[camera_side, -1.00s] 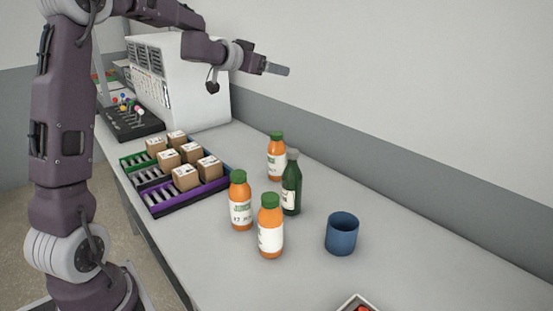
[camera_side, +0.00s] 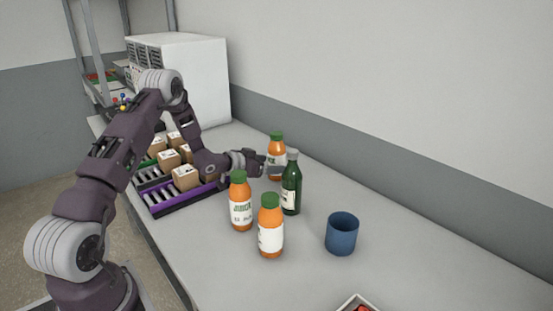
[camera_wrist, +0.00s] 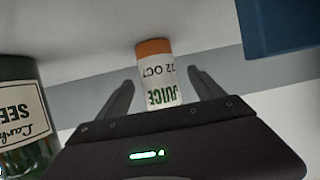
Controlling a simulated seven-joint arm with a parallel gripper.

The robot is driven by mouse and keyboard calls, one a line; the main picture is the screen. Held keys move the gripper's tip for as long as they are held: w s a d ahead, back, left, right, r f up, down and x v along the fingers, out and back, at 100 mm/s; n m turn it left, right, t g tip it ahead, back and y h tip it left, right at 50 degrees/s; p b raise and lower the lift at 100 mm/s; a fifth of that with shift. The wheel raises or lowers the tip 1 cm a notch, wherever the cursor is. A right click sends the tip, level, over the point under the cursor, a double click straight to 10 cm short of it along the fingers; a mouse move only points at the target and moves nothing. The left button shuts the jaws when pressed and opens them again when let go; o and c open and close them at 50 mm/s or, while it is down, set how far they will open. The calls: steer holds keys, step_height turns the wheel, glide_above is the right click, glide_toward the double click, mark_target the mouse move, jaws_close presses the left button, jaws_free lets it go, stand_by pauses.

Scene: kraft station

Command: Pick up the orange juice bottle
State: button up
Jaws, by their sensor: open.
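Three orange juice bottles with green caps and white labels stand upright on the table: a back one (camera_side: 277,147), a left one (camera_side: 240,200) and a front one (camera_side: 270,238). My gripper (camera_side: 264,164) is low beside the back bottle. In the wrist view, upside down, my gripper (camera_wrist: 161,80) is open and empty. An orange juice bottle (camera_wrist: 156,72) shows between its two fingers in that picture, with its cap end hidden by the gripper body. I cannot tell whether its body is between the fingertips or just beyond them.
A dark green bottle (camera_side: 291,185) stands close to the right of the back bottle and shows large in the wrist view (camera_wrist: 22,110). A blue cup (camera_side: 341,234) stands at the right. Carton boxes (camera_side: 187,178) sit on racks at the left. The wall runs behind.

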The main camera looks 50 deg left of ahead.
mark_target(282, 163)
steer(key=x, duration=0.6)
steer(key=shift+w+d, duration=0.1)
steer(key=shift+w, duration=0.1)
jaws_close()
